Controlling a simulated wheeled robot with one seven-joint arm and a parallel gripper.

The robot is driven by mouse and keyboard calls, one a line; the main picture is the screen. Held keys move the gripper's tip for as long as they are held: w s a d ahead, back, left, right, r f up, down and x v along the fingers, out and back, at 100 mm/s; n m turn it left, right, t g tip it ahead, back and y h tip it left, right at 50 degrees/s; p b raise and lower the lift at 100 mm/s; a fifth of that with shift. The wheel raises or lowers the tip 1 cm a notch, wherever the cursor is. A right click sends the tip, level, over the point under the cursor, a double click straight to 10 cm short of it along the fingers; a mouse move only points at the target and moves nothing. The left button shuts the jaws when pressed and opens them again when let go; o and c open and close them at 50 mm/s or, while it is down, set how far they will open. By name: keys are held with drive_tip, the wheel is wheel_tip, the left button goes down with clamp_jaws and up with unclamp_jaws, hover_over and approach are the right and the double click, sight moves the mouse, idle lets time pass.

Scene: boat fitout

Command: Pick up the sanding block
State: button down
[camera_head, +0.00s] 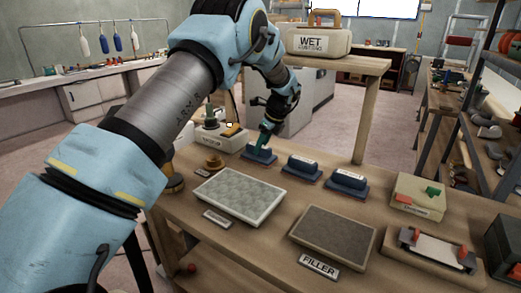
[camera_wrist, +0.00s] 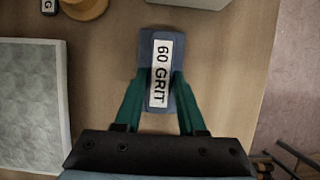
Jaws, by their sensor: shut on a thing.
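A blue sanding block (camera_wrist: 158,45) with a white label reading "60 GRIT" is in the wrist view, on the wooden bench. My gripper (camera_wrist: 160,84) has its two green fingers on either side of the block's near half, shut on it. In the head view the same block (camera_head: 259,155) sits at the back of the bench, with my gripper (camera_head: 264,141) over it. Whether the block is lifted off the bench cannot be told. Two similar blue blocks, one in the middle (camera_head: 302,166) and one to the right (camera_head: 347,183), stand in a row beside it.
A grey textured panel (camera_head: 240,196) and a brown filler panel (camera_head: 334,239) lie in front of the blocks. A cream box (camera_head: 418,197) and a tray (camera_head: 432,250) are at right. A wooden post (camera_head: 367,120) and a raised shelf (camera_head: 350,64) stand behind.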

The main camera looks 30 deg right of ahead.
drive_tip(key=shift+a+r+b, duration=0.15)
drive_tip(key=shift+r+b, duration=0.3)
drive_tip(key=s+a+b, duration=0.1)
drive_tip(key=a, duration=0.1)
drive_tip(key=s+a+b, duration=0.1)
drive_tip(key=a, duration=0.1)
drive_tip(key=s+a, duration=0.2)
drive_tip(key=shift+a+b, duration=0.4)
wheel_tip(320, 180, up, 14)
drive_tip(key=b, duration=0.1)
drive_tip(key=shift+b, duration=0.3)
drive_tip(key=c, duration=1.1)
unclamp_jaws()
drive_tip(key=shift+d, duration=0.1)
clamp_jaws()
